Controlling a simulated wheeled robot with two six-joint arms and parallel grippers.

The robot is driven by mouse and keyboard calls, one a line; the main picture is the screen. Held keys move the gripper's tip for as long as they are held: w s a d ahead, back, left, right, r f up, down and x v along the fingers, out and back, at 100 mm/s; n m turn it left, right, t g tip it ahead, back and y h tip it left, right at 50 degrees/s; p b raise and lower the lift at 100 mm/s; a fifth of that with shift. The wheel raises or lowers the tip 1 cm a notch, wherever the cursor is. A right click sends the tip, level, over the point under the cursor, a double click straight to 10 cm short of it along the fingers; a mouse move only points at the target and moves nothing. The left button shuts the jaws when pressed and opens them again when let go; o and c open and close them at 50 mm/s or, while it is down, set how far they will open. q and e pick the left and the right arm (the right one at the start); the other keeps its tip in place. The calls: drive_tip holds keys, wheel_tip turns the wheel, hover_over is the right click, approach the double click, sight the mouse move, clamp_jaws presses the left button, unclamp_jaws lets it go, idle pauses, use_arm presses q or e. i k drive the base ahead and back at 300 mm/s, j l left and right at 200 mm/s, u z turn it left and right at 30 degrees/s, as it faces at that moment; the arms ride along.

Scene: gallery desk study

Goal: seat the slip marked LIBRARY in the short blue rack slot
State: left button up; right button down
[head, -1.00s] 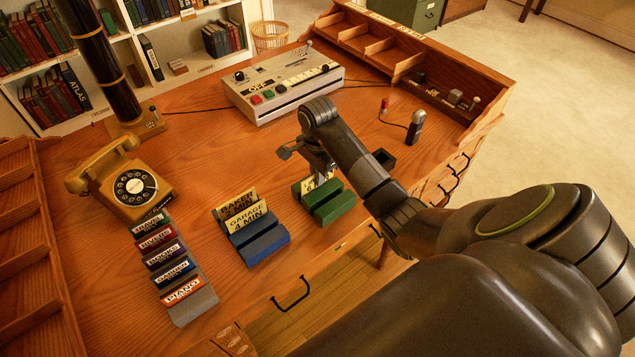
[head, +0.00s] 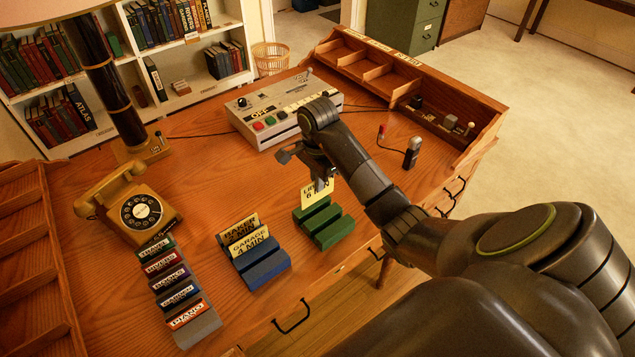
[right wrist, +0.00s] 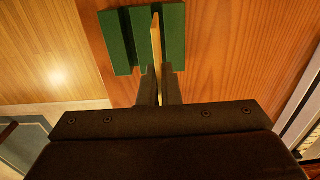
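A yellow slip (head: 316,193) stands at the back of the green rack (head: 332,232). Its lettering is partly hidden by my right gripper (head: 323,184), and I read only "6" on its lower line. In the right wrist view the slip (right wrist: 156,45) shows edge-on over the green rack (right wrist: 118,45), with my right fingers (right wrist: 159,85) closed on either side of it. I cannot tell whether its bottom edge is clear of the slot. The blue rack (head: 264,266) holds yellow slips marked BAKER (head: 240,228) and GARAGE (head: 249,243). I see no LIBRARY lettering. My left gripper is out of view.
A grey stepped rack (head: 200,330) with several coloured labels and a yellow telephone (head: 128,205) stand left. A control box (head: 285,110) is behind, and a small handset (head: 411,153) stands to the right. Desk between the blue and green racks is clear.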

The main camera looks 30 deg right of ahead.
sight(257, 266)
drive_tip(key=l+u, duration=0.35)
drive_tip(key=l, duration=0.15)
drive_tip(key=l+u, duration=0.35)
drive_tip(key=l, duration=0.15)
drive_tip(key=k+l+u, duration=0.1)
drive_tip(key=l+u, duration=0.3)
drive_tip(key=k+l+u, duration=0.2)
drive_tip(key=l+u, duration=0.15)
drive_tip(key=l, duration=0.2)
drive_tip(key=k+l+u, duration=0.2)
drive_tip(key=l+u, duration=0.15)
drive_tip(key=k+l+u, duration=0.55)
drive_tip(key=l+u, duration=0.15)
drive_tip(key=k+l+u, duration=0.35)
drive_tip(key=i+j, duration=0.1)
drive_tip(key=i, duration=0.2)
